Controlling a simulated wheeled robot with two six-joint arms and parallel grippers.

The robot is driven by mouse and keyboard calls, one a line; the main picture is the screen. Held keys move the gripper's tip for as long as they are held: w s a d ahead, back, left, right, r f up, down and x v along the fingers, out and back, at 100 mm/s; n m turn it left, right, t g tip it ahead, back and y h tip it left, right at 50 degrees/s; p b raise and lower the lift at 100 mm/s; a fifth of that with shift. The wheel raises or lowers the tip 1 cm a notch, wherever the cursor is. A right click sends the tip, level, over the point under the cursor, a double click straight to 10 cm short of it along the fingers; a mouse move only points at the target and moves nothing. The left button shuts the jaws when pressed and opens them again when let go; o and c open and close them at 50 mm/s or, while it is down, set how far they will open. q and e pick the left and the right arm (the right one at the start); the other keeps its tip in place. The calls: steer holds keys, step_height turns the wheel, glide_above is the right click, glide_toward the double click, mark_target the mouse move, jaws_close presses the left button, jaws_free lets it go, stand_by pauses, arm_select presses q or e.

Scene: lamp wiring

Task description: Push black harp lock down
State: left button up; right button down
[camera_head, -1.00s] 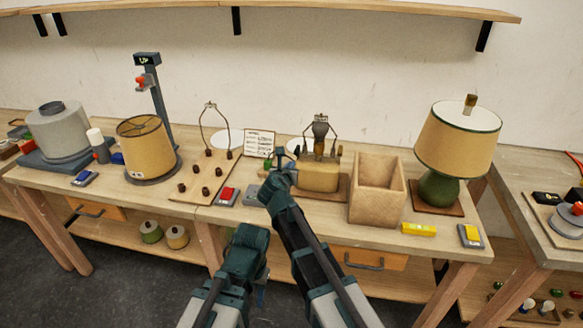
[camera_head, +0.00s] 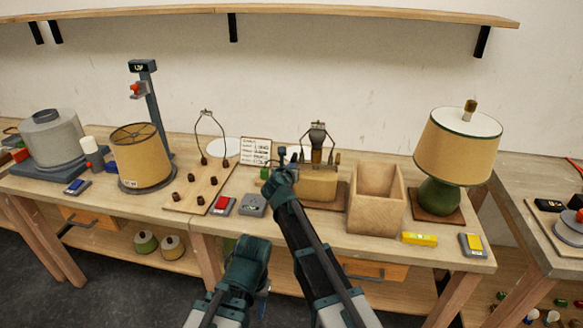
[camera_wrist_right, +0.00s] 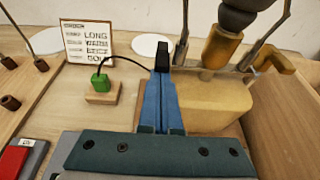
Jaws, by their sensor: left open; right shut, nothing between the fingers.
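The lamp base (camera_head: 318,184) has a tan body, a brass stem and a dark socket (camera_head: 317,134) between two harp legs. The wrist view also shows the tan body (camera_wrist_right: 205,103), the dark socket (camera_wrist_right: 240,14) and the grey left harp leg (camera_wrist_right: 187,30). My right gripper (camera_head: 283,154) is shut and empty at the left side of this lamp base. In the right wrist view its black tip (camera_wrist_right: 162,56) stands close to the foot of the left harp leg; I cannot tell whether they touch. A black lock is not clearly distinguishable there. My left gripper (camera_head: 262,295) is low in front of the table, mostly hidden by its arm.
A green plug (camera_wrist_right: 99,81) on a small wood block has a black cord running behind my right gripper. A wooden box (camera_head: 376,205) stands right of the lamp base. Left are a peg board (camera_head: 190,205) and a red-button box (camera_head: 222,204).

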step_height(320, 180, up, 2)
steer(key=shift+r+p, duration=0.1)
steer(key=shift+p, duration=0.6)
steer(key=shift+f, duration=0.2)
arm_select(q)
steer(key=shift+r, duration=0.95)
arm_select(e)
steer(key=shift+s+a+r, duration=0.1)
steer(key=shift+s+r, duration=0.1)
steer(key=shift+s, duration=0.2)
arm_select(q)
steer(key=r+p, duration=0.1)
steer(key=a+r+p, duration=0.1)
steer(key=s+r+p, duration=0.1)
steer(key=shift+a, duration=0.25)
arm_select(e)
steer(key=v, duration=0.9)
steer(key=shift+f, duration=0.1)
steer(key=shift+s, duration=0.1)
